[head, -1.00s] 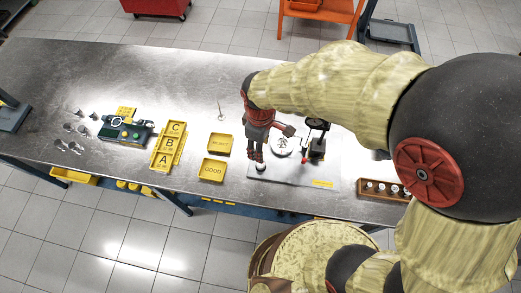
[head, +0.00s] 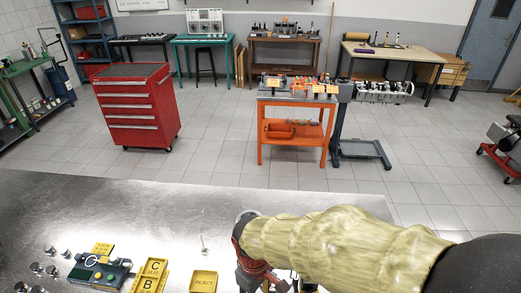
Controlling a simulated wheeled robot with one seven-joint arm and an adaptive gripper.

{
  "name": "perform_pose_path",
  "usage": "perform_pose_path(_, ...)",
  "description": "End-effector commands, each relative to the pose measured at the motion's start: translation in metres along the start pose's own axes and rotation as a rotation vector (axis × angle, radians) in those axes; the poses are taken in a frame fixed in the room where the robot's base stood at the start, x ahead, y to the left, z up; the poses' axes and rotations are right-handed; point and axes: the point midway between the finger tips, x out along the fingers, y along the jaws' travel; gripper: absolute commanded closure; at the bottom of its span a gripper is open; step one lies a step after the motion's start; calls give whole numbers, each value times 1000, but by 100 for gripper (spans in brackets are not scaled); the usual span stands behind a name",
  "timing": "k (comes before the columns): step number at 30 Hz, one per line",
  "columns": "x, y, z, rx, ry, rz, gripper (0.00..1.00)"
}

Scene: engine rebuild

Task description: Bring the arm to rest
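My arm, in a pale yellow ribbed cover, reaches in from the right of the head view over the steel bench (head: 150,220). It ends at a red wrist near the bottom middle. My gripper (head: 262,277) hangs below the wrist and is cut off by the bottom edge. Its fingertips are out of the picture, so its opening and anything between its fingers are hidden. A yellow REJECT tray (head: 203,281) lies just left of it on the bench.
Yellow trays marked C and B (head: 150,275), a dark device with green buttons (head: 100,272) and small metal parts (head: 38,270) are at the bench's left. Beyond the bench, a red tool cabinet (head: 137,105) and an orange cart (head: 295,125) stand on open tiled floor.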

Motion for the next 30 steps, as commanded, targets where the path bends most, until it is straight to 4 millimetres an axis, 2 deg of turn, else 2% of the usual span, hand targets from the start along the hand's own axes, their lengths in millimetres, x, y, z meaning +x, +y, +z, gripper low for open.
perform_pose_path(1, -10, 6, 9, 65, 23, 6, 56)
perform_pose_path(8, -48, 30, 59, 361, 127, 29, 56)
perform_pose_path(15, -84, 60, 130, 681, 327, 92, 56)
perform_pose_path(18, -96, 70, 155, 764, 414, 137, 56)
perform_pose_path(21, -107, 79, 173, 828, 486, 182, 56)
perform_pose_path(24, -114, 85, 183, 868, 521, 208, 56)
perform_pose_path(30, -114, 89, 188, 891, 523, 215, 56)
